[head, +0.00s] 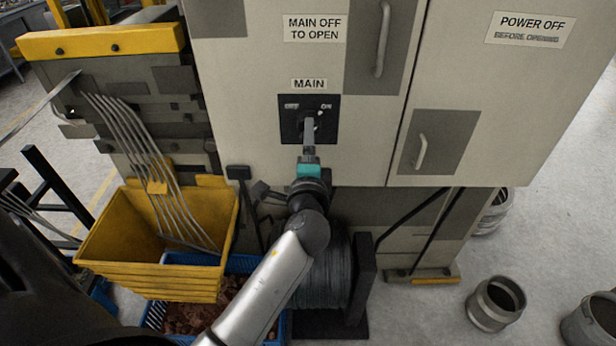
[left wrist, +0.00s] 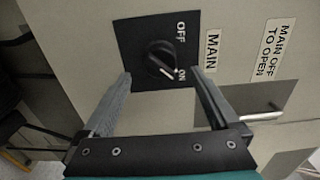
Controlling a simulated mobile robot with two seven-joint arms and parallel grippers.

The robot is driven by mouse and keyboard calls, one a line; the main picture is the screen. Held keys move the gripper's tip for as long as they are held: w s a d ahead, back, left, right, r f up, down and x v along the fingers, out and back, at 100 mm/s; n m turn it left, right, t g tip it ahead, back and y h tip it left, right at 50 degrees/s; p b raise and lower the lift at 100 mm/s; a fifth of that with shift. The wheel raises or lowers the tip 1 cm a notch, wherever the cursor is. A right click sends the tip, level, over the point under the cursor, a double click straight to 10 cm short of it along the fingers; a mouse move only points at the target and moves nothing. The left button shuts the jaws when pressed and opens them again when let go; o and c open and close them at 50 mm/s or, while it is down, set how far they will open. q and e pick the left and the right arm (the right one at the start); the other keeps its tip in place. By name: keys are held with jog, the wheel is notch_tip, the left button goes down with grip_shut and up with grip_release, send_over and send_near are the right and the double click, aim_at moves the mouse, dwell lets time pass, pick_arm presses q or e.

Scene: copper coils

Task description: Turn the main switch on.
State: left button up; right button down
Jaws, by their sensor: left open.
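The main switch (head: 320,113) is a black rotary knob on a square black plate on the pale cabinet, under a MAIN label. In the left wrist view the knob (left wrist: 160,56) shows a white mark pointing toward the word ON. My left gripper (head: 309,126) is in front of the plate in the head view and hides part of it. In the left wrist view its two fingers (left wrist: 161,76) are open, with a clear gap to each side of the knob and nothing held. I cannot tell how far the tips are from the plate. My right gripper is not in view.
Cabinet door handles (head: 382,40) and (head: 421,152) stick out right of the switch. A yellow bin (head: 150,275) and a blue crate (head: 243,263) with copper-coloured pieces stand lower left. A dark coil (head: 335,275) is below the cabinet. Metal drums (head: 478,309) stand on the floor at right.

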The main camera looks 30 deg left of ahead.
pick_arm(q)
jog(key=b+v, duration=0.2)
jog(key=v, duration=0.8)
jog(key=shift+s+d, duration=0.25)
jog(key=w+d+f+g+h+b, duration=0.1)
jog(key=d+f+g+h+b, duration=0.25)
jog(key=f, duration=1.55)
jog(key=s+d+f+g+h+b, duration=0.1)
jog(key=s+d+f, duration=0.15)
jog(key=f, duration=0.55)
jog(key=s+d+f+n+g+h+b, duration=0.1)
jog(key=s+f+h+b, duration=0.15)
jog(key=f, duration=0.55)
jog(key=s+d+f+g+h, duration=0.1)
jog(key=s+d+f+g, duration=0.15)
jog(key=f, duration=0.55)
jog(key=s+a+f+n+g+b, duration=0.2)
jog(key=s+f+n+g+b, duration=0.1)
jog(key=s+f, duration=0.9)
jog(key=s+a+f+n+g+h+b, duration=0.1)
jog(key=s+f+n, duration=0.4)
jog(key=s+f, duration=0.7)
jog(key=s+a+g+b, duration=0.1)
jog(key=s+g+b, duration=0.1)
jog(key=s, duration=0.2)
jog(key=shift+s+a, duration=0.2)
jog(key=shift+a, duration=0.15)
